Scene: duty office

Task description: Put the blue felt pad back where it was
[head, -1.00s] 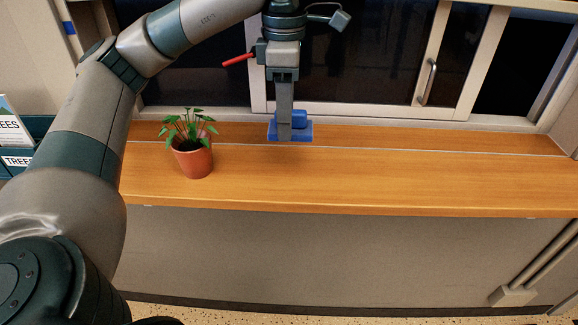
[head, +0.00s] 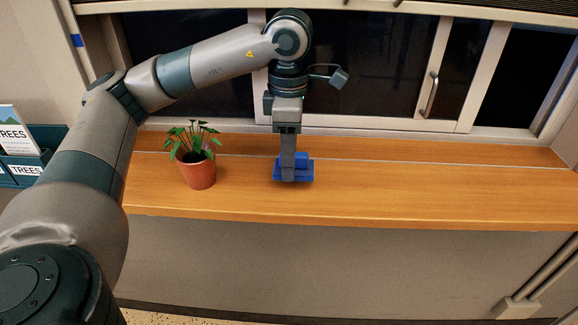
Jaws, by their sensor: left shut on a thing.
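The blue felt pad (head: 306,171) is a flat blue piece with a raised blue block on top. It shows in the head view over the middle of the wooden counter (head: 420,190). My left gripper (head: 288,178) points straight down and is shut on the pad, its fingers hiding part of it. The pad looks level and is at or just above the counter top; I cannot tell whether it touches. My right gripper is not in view.
A potted plant (head: 198,172) in a terracotta pot stands on the counter left of the pad. A sliding window (head: 390,70) with a metal handle is behind. The counter right of the pad is clear. A leaflet holder (head: 25,167) is at the far left.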

